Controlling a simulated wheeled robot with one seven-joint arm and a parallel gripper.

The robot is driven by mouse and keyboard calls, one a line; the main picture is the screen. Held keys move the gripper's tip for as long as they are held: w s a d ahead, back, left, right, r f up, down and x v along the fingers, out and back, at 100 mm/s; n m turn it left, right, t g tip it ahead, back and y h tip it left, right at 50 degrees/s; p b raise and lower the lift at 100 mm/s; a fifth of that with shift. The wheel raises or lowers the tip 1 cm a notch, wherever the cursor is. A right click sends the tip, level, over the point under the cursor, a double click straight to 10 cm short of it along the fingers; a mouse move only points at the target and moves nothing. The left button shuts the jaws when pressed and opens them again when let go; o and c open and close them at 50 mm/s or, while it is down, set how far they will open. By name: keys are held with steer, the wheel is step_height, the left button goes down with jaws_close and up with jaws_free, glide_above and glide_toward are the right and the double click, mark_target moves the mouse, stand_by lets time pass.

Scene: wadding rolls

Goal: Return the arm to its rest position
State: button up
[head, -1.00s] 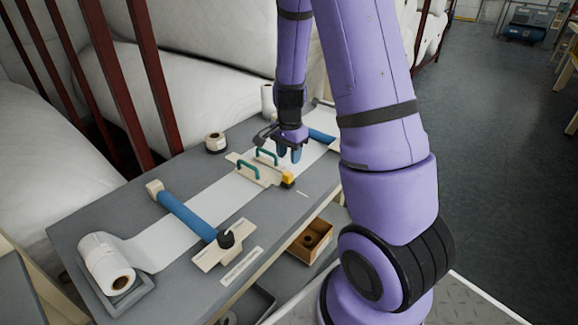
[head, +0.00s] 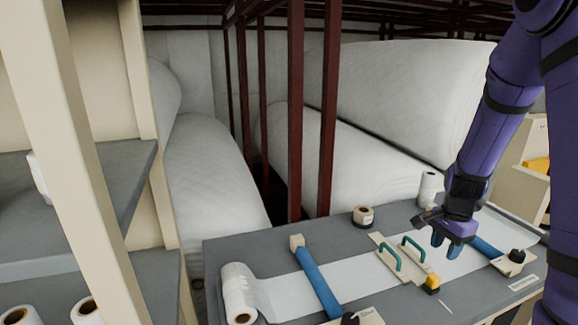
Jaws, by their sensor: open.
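My purple arm (head: 492,125) comes down from the upper right of the head view. My gripper (head: 447,243) hangs over the right part of the grey workbench (head: 222,268). It is open, with its blue fingertips pointing down and nothing between them. It is just right of a cream plate with two green handles (head: 402,258), and appears apart from it. A yellow-topped block (head: 432,283) sits at the plate's front end.
A white roll (head: 239,293) feeds a strip across the bench, under a blue bar (head: 316,282). A second blue bar (head: 487,249) lies right of my gripper. Small rolls stand at the back. A shelf unit (head: 75,150) fills the left; dark red posts (head: 296,120) rise behind.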

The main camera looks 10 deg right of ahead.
steer(key=s+a+r+n+t, duration=0.1)
steer(key=s+a+r+n, duration=0.3)
steer(key=r, duration=0.4)
steer(key=s+a+r+n+t, duration=0.2)
steer(key=s+a+r+n, duration=0.15)
steer(key=a+r, duration=0.4)
steer(key=s+a+r+n+t, duration=0.2)
steer(key=s+a+r+n, duration=0.2)
steer(key=s+r+n, duration=0.4)
steer(key=shift+s+r, duration=0.95)
steer(key=shift+s, duration=1.6)
